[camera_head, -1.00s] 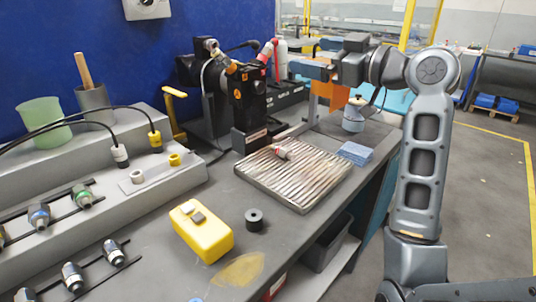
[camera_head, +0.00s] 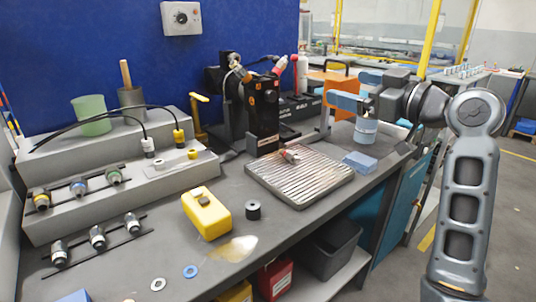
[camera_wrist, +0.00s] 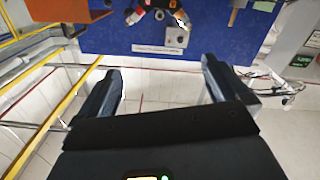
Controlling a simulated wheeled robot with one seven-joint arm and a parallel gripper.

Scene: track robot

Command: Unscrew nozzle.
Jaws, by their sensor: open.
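Which part is the nozzle, I cannot tell for sure. A small metal piece with a red end (camera_head: 289,156) lies at the tray's back edge. My gripper (camera_head: 357,91) is open and empty, raised to the right of the device and apart from it. Its two fingers (camera_wrist: 160,82) are spread in the wrist view, with nothing between them; colored fittings (camera_wrist: 160,12) show at the top edge.
The slatted tray (camera_head: 300,196), blue cloth (camera_head: 360,161) and a light-blue pot (camera_head: 365,131) sit on the bench. A yellow box (camera_head: 207,213) and black ring (camera_head: 253,210) are nearer. Racks of fittings (camera_head: 98,237) line the left. An orange box (camera_head: 330,84) stands behind my gripper.

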